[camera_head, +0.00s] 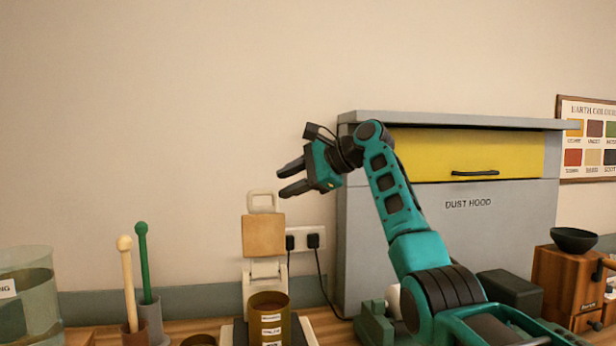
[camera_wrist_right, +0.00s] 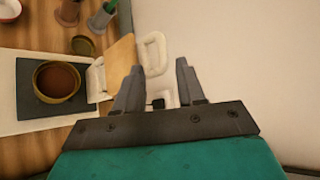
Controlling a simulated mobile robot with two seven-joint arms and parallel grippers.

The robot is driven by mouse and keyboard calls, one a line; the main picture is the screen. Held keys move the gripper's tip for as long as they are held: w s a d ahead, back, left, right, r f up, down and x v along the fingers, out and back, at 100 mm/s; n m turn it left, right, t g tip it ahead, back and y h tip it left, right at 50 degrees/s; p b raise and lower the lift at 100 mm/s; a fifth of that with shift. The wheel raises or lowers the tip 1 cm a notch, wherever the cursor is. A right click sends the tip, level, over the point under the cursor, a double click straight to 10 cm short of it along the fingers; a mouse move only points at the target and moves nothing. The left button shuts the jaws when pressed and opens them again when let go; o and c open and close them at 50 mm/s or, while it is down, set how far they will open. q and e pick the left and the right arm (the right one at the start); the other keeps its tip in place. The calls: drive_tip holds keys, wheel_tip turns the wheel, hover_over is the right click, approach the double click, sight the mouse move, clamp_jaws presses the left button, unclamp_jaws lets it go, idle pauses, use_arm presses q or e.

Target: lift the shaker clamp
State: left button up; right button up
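The shaker clamp (camera_head: 264,236) stands upright at the back of the shaker, with a tan pad and a pale loop handle (camera_head: 262,198) on top. In the right wrist view the handle (camera_wrist_right: 153,50) shows just beyond the fingertips, and the tan pad (camera_wrist_right: 119,62) lies left of it. My right gripper (camera_head: 280,181) is open and empty, above and to the right of the handle in the head view. It also shows in the wrist view (camera_wrist_right: 160,66), its two fingers apart. I see no contact with the handle. My left gripper is out of view.
A brown labelled tin (camera_head: 270,318) stands in front of the clamp, on the shaker's dark plate (camera_wrist_right: 35,115). The grey dust hood (camera_head: 470,240) is behind my right arm. A wall socket (camera_head: 305,238) with cables is right of the clamp. Pestles (camera_head: 142,262) stand to the left.

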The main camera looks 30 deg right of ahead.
drive_tip(key=shift+a+r+v, duration=0.15)
drive_tip(key=shift+v, duration=1.15)
drive_tip(key=shift+a+r+v, duration=0.1)
drive_tip(key=shift+r+v, duration=0.05)
drive_tip(key=shift+v, duration=1.15)
